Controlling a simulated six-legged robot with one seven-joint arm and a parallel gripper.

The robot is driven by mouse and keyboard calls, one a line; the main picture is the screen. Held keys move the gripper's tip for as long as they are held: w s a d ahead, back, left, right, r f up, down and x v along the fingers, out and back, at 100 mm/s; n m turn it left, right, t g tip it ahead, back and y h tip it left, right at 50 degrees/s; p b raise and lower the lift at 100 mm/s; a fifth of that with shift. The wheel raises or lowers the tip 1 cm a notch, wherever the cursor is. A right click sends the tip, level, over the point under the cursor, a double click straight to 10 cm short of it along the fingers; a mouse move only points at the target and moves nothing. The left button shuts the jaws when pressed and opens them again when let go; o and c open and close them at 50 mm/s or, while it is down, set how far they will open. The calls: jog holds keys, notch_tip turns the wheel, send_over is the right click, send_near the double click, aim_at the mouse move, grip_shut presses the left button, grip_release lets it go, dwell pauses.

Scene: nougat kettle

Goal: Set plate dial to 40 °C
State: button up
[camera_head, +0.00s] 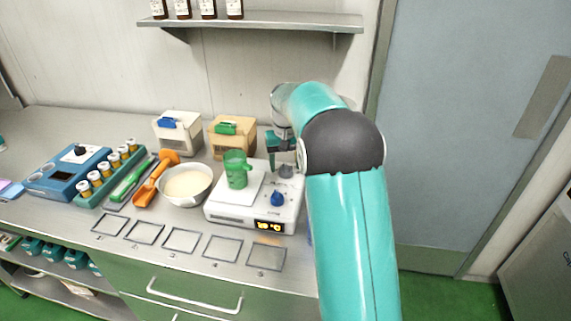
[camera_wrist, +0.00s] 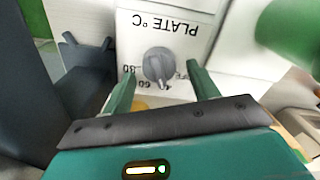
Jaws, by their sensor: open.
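The white hot plate (camera_head: 230,215) stands on the bench with a lit yellow display (camera_head: 270,226) on its front. A grey plate dial (camera_head: 286,171) sits on its top right, and a blue knob (camera_head: 277,198) sits nearer the front. In the wrist view the grey dial (camera_wrist: 158,66) lies under the upside-down label "PLATE °C", with marks 60 and 80 legible beside it. I cannot read its exact setting. My gripper (camera_wrist: 163,88) is open, its green fingers to either side of the dial and apart from it. A green beaker (camera_head: 236,170) stands on the plate.
A bowl of cream-coloured contents (camera_head: 187,184) stands left of the hot plate. Two lidded boxes (camera_head: 178,131) (camera_head: 232,136) stand behind. An orange scoop (camera_head: 152,184), a vial rack (camera_head: 108,180) and a blue device (camera_head: 66,172) are further left. Empty square outlines (camera_head: 182,240) line the front.

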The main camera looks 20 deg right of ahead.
aim_at(285, 166)
notch_tip(285, 166, up, 13)
jog(key=shift+r, duration=0.15)
dwell(0.5)
jog(key=s+a+r+t, duration=0.1)
jog(key=s+a+r, duration=0.15)
jog(key=s, duration=0.35)
jog(key=s+a+r+n+t, duration=0.1)
jog(key=s+a, duration=0.2)
jog(key=s, duration=0.3)
jog(key=s+a+r+t, duration=0.1)
jog(key=s+a+r, duration=0.15)
jog(key=s, duration=0.35)
jog(key=s+a+f+t, duration=0.1)
jog(key=s+f, duration=0.3)
jog(key=s, duration=0.4)
jog(key=s+a+f+n+t, duration=0.1)
jog(key=s+a+f, duration=0.3)
jog(key=s, duration=0.4)
jog(key=shift+s+f+t, duration=0.25)
jog(key=shift+f+t, duration=0.05)
jog(key=shift+f, duration=0.2)
